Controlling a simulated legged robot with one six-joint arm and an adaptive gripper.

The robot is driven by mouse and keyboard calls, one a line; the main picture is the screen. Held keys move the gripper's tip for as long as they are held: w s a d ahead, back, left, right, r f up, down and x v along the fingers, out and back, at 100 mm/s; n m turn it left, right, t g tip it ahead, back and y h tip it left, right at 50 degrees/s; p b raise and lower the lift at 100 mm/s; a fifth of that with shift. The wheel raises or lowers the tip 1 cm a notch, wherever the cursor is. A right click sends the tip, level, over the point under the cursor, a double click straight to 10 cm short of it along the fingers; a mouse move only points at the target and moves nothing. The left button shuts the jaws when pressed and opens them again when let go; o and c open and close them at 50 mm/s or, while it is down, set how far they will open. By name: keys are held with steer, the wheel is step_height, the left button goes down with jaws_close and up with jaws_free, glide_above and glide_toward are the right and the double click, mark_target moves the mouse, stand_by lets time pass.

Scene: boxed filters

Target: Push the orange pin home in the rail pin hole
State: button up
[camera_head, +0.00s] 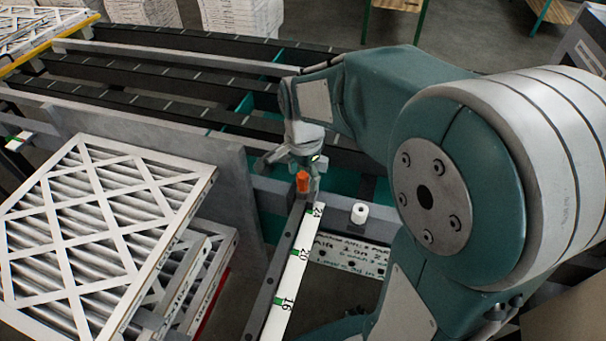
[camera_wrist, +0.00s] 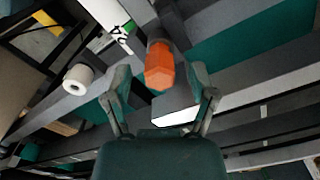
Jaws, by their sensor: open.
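The orange pin (camera_head: 303,181) stands upright at the far end of the dark rail (camera_head: 274,274), which lies beside a white scale strip marked 16, 20 and 24. In the wrist view the orange pin (camera_wrist: 159,66) shows as an orange head on a grey collar, ahead of and between my fingers. My gripper (camera_head: 292,160) is just above and behind the pin in the head view. In the wrist view my gripper (camera_wrist: 161,84) has its fingers spread apart, with nothing clearly held. The pin hole itself is hidden beneath the pin.
A white cylinder (camera_head: 359,213) stands right of the rail end. Boxed filters (camera_head: 100,230) are stacked at left beside a grey upright plate (camera_head: 215,170). A conveyor with dark rails (camera_head: 160,87) runs behind. A lettered white board (camera_head: 350,254) lies right of the scale.

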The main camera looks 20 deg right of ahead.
mark_target(303, 174)
step_height(303, 174, up, 12)
steer(key=shift+f, duration=0.15)
stand_by(0.6)
steer(key=s+f+n+t, duration=0.2)
steer(key=s+n+t, duration=0.3)
steer(key=s+n, duration=0.8)
steer(key=shift+s+a+f+t, duration=0.2)
steer(key=shift+s+t, duration=0.1)
steer(key=shift+s, duration=0.3)
